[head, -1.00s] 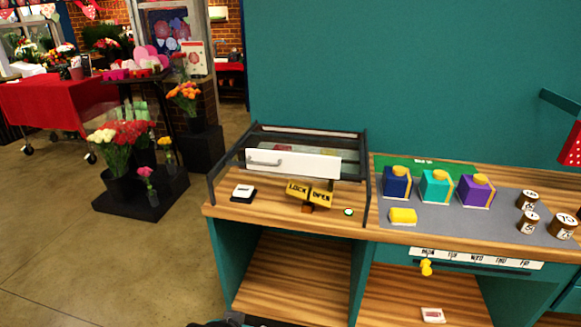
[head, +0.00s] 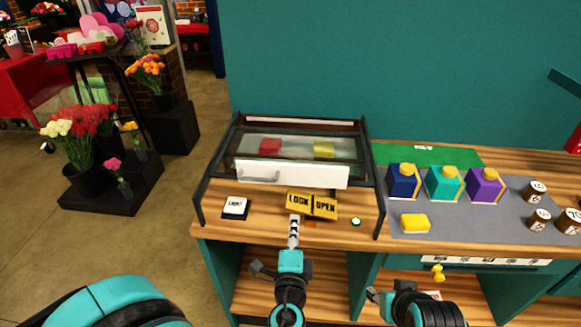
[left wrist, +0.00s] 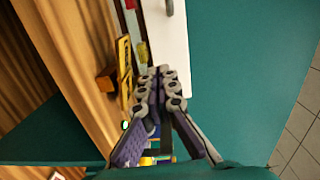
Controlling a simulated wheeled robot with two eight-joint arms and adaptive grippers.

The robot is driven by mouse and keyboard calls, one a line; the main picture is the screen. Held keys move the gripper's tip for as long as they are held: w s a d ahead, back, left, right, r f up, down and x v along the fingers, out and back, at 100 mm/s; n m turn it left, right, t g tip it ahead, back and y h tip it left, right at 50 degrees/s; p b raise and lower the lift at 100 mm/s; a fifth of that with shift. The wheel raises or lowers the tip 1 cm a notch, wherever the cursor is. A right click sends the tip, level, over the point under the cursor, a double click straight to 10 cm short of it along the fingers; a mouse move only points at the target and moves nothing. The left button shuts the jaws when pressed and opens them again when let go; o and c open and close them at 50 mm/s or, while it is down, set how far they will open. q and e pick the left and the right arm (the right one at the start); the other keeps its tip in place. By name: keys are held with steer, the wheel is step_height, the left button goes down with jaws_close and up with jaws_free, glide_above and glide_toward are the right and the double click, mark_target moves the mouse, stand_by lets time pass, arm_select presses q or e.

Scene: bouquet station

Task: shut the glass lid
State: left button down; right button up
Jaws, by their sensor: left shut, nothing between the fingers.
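The glass lid (head: 293,149) is a clear pane in a dark frame, with a white front panel (head: 290,175) and a grey handle at its left. A red and a yellow item show through the glass. The panel sits back from the counter's front edge, with bare wood before it. A yellow LOCK/OPEN sign (head: 312,205) is in front. My left gripper (head: 294,222) is shut and empty, just below the sign in the head view. In the left wrist view its fingertips (left wrist: 154,72) overlap the white panel's edge; contact cannot be told. My right gripper (head: 380,298) is low and partly seen.
A light switch (head: 235,207) is left of the sign and a small round button (head: 356,221) right of it. To the right, a grey mat (head: 450,222) holds coloured boxes, a yellow block and jars. Open shelves lie under the counter.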

arm_select(q)
steer(key=b, duration=0.2)
glide_toward(304, 162)
steer(key=shift+m, duration=0.4)
steer(key=s, duration=0.1)
steer(key=s+r, duration=0.2)
steer(key=s, duration=0.1)
steer(key=shift+s+a, duration=0.1)
steer(key=shift+a, duration=0.05)
steer(key=w, duration=1.4)
steer(key=shift+s+r, duration=0.15)
